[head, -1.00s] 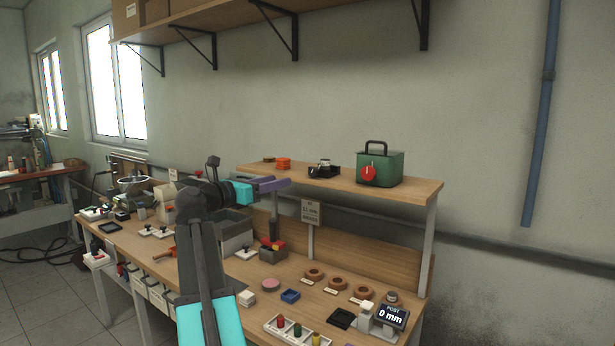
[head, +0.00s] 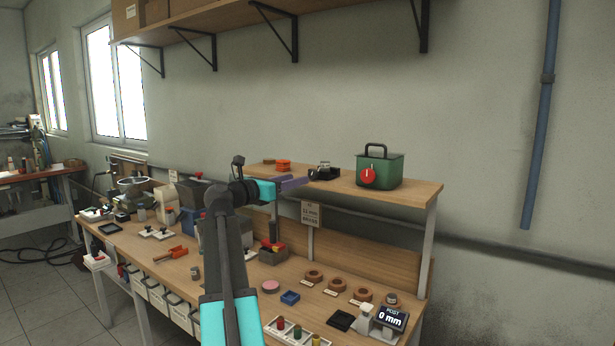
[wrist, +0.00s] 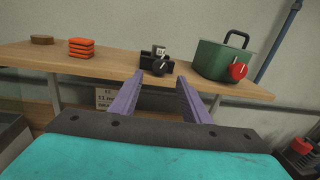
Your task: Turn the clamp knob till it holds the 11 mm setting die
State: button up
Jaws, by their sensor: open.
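The small black clamp (wrist: 146,63) stands on the wooden shelf, and it also shows in the head view (head: 329,175). Its round black knob (wrist: 160,67) faces me and bears a pale pointer mark. A small grey block, seemingly the setting die (wrist: 159,50), sits upright in the clamp. Whether the jaws grip it I cannot tell. My gripper (wrist: 160,77) has its purple fingers open and empty, one to each side of the knob's line in the wrist view. They appear short of the knob. In the head view my gripper (head: 309,180) is just left of the clamp.
A green box (head: 385,170) with a red knob (head: 368,176) stands right of the clamp. Orange pads (wrist: 81,48) and a brown disc (wrist: 42,40) lie to its left. An 11 mm sign (head: 311,213) hangs below the shelf (head: 420,190). The bench below is crowded.

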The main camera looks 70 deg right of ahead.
aim_at(311, 175)
jog(key=shift+p+x, duration=0.4)
jog(key=shift+x, duration=2.9)
jog(key=shift+c, duration=0.3)
jog(key=c, duration=1)
